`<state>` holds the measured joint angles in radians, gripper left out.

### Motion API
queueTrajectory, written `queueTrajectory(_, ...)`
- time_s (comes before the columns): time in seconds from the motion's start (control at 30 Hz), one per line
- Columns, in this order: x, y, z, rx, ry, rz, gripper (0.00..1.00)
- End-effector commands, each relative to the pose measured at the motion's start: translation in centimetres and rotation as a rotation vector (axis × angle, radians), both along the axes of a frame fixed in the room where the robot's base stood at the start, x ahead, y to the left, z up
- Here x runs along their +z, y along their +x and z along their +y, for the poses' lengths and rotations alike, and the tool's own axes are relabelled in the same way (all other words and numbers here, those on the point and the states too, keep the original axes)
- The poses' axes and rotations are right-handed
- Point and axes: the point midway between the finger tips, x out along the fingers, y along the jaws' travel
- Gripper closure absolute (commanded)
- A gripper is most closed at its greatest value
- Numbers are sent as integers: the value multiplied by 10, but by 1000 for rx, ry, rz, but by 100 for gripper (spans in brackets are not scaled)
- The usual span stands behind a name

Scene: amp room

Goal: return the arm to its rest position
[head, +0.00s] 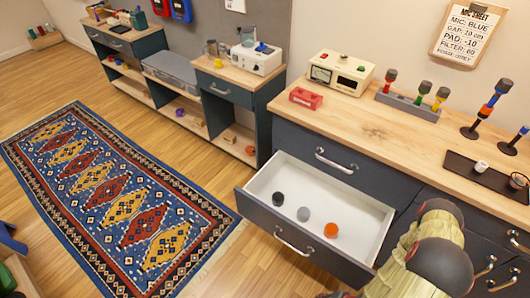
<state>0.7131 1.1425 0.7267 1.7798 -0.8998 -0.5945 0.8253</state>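My arm (412,262), with pale yellow covering and dark round joints, shows at the lower right, in front of the dark cabinet. My gripper cannot be made out in the head view. The arm hides part of the cabinet front beside the open drawer (357,208). The white-lined drawer is pulled out and holds a black ball (278,199), a grey ball (304,214) and an orange ball (331,230), all apart from the arm.
The wooden counter (400,122) carries a cream amplifier (340,73), a red block (306,98), a grey rack (408,105) with several microphones, and a dark tray (490,176). Lower shelving runs along the wall. A patterned rug (115,190) covers clear floor at left.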

Motion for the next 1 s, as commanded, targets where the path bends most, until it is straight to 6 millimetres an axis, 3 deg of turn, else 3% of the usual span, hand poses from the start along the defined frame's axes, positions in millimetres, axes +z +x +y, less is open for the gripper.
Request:
queueTrajectory(0.03, 13, 3, -27, 62, -71, 42, 78)
queueTrajectory(0.2, 66, 3, -88, 231, -232, 186, 78)
queueTrajectory(0.43, 157, 17, -134, 363, -348, 309, 78)
queueTrajectory(0.67, 265, 34, -144, 446, -409, 378, 78)
queueTrajectory(1.0, 416, 45, -109, 515, -441, 363, 78)
